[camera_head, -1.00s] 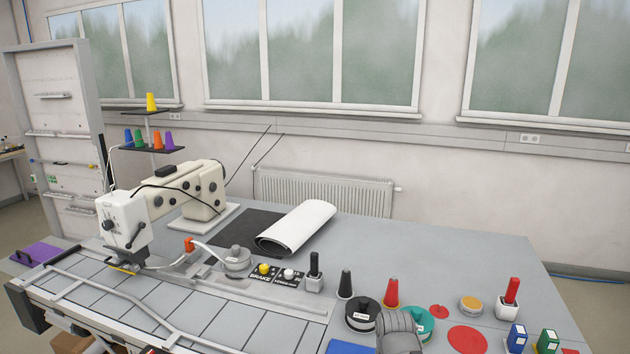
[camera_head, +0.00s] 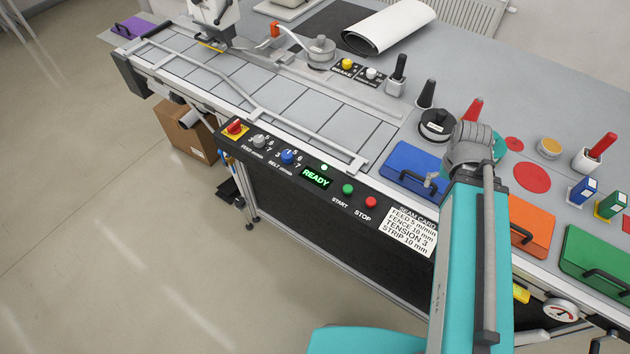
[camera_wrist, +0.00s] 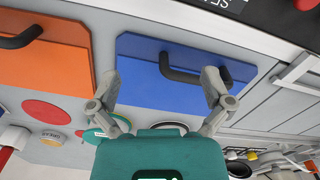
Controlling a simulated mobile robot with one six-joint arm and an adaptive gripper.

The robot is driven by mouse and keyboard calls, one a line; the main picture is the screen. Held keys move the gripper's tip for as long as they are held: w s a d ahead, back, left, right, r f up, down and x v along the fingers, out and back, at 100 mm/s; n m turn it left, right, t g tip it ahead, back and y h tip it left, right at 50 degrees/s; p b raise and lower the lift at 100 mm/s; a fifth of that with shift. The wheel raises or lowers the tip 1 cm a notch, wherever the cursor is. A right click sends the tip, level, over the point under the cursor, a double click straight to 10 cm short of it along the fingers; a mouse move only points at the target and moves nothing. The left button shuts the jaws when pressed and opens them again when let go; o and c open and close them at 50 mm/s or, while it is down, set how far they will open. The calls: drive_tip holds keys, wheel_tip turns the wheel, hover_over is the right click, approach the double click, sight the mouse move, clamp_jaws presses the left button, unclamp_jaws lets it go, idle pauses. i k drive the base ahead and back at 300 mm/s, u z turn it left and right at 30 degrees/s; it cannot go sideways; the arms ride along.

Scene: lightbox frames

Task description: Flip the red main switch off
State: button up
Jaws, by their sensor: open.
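The red main switch (camera_head: 235,127) is a red knob on a yellow plate. It sits at the left end of the black control panel (camera_head: 270,152) on the table's front edge in the head view; the wrist view does not show it. My gripper shows in the wrist view (camera_wrist: 160,86) with its two grey fingers spread apart and nothing between them. It is over the blue lidded box, well to the right of the switch in the head view, where my arm largely hides it.
The panel also holds two knobs, a green READY display (camera_head: 317,177), a green start button (camera_head: 347,189) and a red stop button (camera_head: 370,202). The blue box (camera_head: 405,160), orange box (camera_head: 533,222) and green box (camera_head: 592,255) line the front edge. Floor before the panel is clear.

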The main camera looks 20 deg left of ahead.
sight(234, 128)
drive_tip(key=u, duration=1.5)
